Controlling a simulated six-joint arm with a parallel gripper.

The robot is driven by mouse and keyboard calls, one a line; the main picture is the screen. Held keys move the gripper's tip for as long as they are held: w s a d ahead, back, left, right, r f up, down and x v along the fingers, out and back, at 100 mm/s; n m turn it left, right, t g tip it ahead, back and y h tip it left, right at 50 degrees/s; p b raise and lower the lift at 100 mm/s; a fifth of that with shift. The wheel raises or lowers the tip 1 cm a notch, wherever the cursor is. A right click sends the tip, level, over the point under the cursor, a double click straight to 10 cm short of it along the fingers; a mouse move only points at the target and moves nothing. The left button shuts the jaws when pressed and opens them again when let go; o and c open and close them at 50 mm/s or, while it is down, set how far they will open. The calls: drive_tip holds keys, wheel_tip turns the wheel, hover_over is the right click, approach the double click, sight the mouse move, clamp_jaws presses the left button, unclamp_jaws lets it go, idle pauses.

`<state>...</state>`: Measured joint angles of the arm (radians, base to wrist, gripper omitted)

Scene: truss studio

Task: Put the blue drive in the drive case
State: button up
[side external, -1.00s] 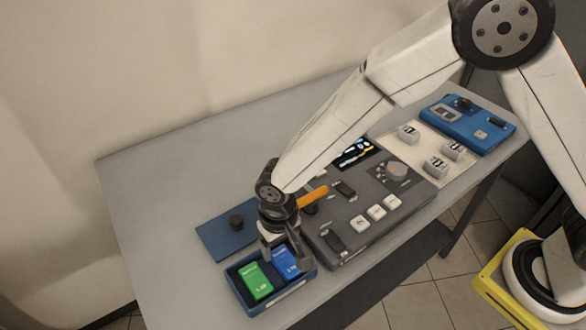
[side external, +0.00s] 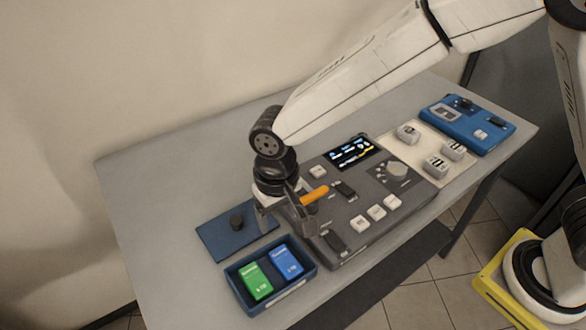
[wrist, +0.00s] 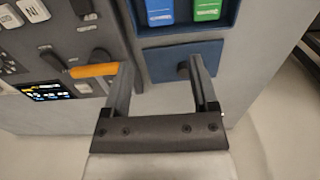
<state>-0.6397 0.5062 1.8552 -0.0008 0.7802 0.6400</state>
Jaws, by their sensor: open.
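The blue drive (side external: 286,262) lies inside the open drive case (side external: 291,293), a dark blue tray at the table's near edge. It sits beside a green drive (side external: 256,281). In the wrist view the blue drive (wrist: 159,12) and green drive (wrist: 207,9) show at the top, inside the case (wrist: 190,28). My gripper (side external: 287,222) is open and empty, raised behind the case.
A flat blue lid (side external: 215,233) with a dark knob (side external: 237,222) lies behind the case. A dark grey console (side external: 340,210) with an orange lever (side external: 314,195), keys and a lit screen (side external: 350,152) stands to the right. A blue device (side external: 468,120) is farther right. The table's left side is clear.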

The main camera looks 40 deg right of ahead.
idle(0.3)
drive_tip(key=s+d+t, duration=0.1)
drive_tip(key=s+d, duration=0.2)
drive_tip(key=d, duration=1)
drive_tip(key=s+d+r+t, duration=0.1)
drive_tip(key=s+d, duration=0.3)
drive_tip(key=d, duration=0.9)
drive_tip(key=shift+d+t, duration=0.15)
drive_tip(key=shift+t, duration=0.15)
